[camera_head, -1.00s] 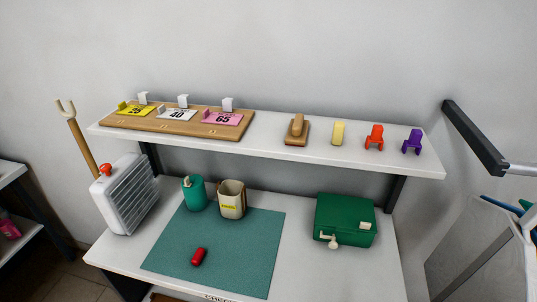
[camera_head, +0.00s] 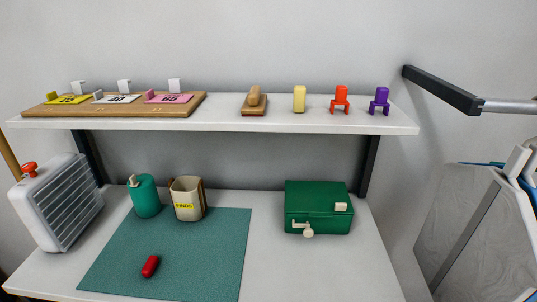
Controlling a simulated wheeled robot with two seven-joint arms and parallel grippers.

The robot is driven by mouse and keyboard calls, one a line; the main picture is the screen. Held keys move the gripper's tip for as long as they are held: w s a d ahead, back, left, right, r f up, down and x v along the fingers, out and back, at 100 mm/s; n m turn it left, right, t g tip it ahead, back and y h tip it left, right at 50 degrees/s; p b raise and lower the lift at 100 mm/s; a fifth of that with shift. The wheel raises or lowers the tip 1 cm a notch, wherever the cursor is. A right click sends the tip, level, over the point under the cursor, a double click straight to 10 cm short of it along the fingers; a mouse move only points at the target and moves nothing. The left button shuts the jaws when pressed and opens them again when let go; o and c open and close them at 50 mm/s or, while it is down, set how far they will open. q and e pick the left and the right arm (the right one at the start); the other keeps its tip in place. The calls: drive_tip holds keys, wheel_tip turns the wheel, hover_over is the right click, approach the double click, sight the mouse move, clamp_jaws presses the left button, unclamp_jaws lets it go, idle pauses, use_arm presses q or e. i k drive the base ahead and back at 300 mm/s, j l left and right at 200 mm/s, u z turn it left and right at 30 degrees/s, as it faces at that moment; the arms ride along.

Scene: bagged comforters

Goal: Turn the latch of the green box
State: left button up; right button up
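The green box (camera_head: 317,203) stands closed on the white table, right of the green mat. Its cream latch (camera_head: 305,228) is on the front face toward the lower left, with a short arm and a round knob at its right end. A small cream tab (camera_head: 340,207) sits on the front at the upper right. Neither of my grippers shows in the view.
The mat (camera_head: 215,262) holds a red cylinder (camera_head: 150,266); a teal canister (camera_head: 144,196) and a cream cup (camera_head: 187,198) stand at its back. A white shelf (camera_head: 225,124) overhangs the table's back. The table is clear right of the box.

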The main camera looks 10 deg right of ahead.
sight(308, 233)
drive_tip(key=k+l+u, duration=0.15)
drive_tip(key=k+l, duration=0.15)
drive_tip(key=l, duration=0.35)
drive_tip(key=k+l+u, duration=0.15)
drive_tip(key=k+l, duration=0.2)
drive_tip(key=l, duration=0.2)
drive_tip(key=k+l+u, duration=0.1)
drive_tip(key=k+l, duration=0.3)
drive_tip(key=l, duration=0.15)
drive_tip(key=k+l+u, duration=0.15)
drive_tip(key=k+l, duration=0.25)
drive_tip(key=l, duration=0.15)
